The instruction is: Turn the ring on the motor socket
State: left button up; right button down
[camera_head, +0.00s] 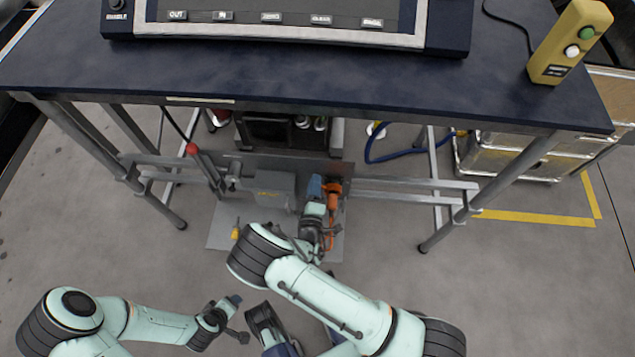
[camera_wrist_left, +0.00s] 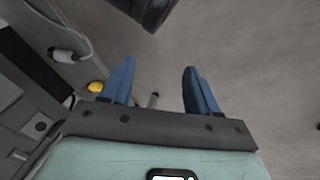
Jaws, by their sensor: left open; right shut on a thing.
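My right gripper (camera_head: 316,187) reaches under the table, with its blue fingers at an orange part (camera_head: 334,190) beside a grey box (camera_head: 273,190). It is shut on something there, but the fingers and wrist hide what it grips. I cannot clearly make out the motor socket or its ring. My left gripper (camera_head: 234,300) is low at the front, apart from the grey box. In the left wrist view the left gripper (camera_wrist_left: 158,76) has its blue fingers wide apart, with nothing between them.
The dark tabletop (camera_head: 300,75) overhangs the work area, with metal legs and rails below. A red-knobbed lever (camera_head: 192,150) stands left of the box. A yellow knob (camera_head: 235,233) sits near the floor plate (camera_head: 222,228). The floor (camera_head: 520,290) at right is clear.

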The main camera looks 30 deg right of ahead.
pick_arm(q)
jog(key=shift+g, duration=0.6)
jog(key=shift+s+a+f+b, duration=0.15)
jog(key=shift+s+f+b, duration=0.25)
jog(key=shift+s+f, duration=0.4)
jog(key=shift+s+a+f+b, duration=0.15)
jog(key=shift+s+f+b, duration=0.2)
jog(key=shift+s+f, duration=0.4)
pick_arm(e)
jog(key=shift+a+f+n+h, duration=0.1)
jog(key=shift+f+n, duration=0.4)
jog(key=shift+n, duration=0.45)
jog(key=shift+d+f+n+h, duration=0.1)
jog(key=shift+f+n, duration=0.4)
jog(key=shift+n, duration=0.4)
jog(key=shift+a+f+n+h, duration=0.1)
jog(key=shift+f+n, duration=0.4)
jog(key=shift+n, duration=0.45)
jog(key=c, duration=1.1)
grip_release()
jog(key=shift+w, duration=0.1)
jog(key=shift+a, duration=0.1)
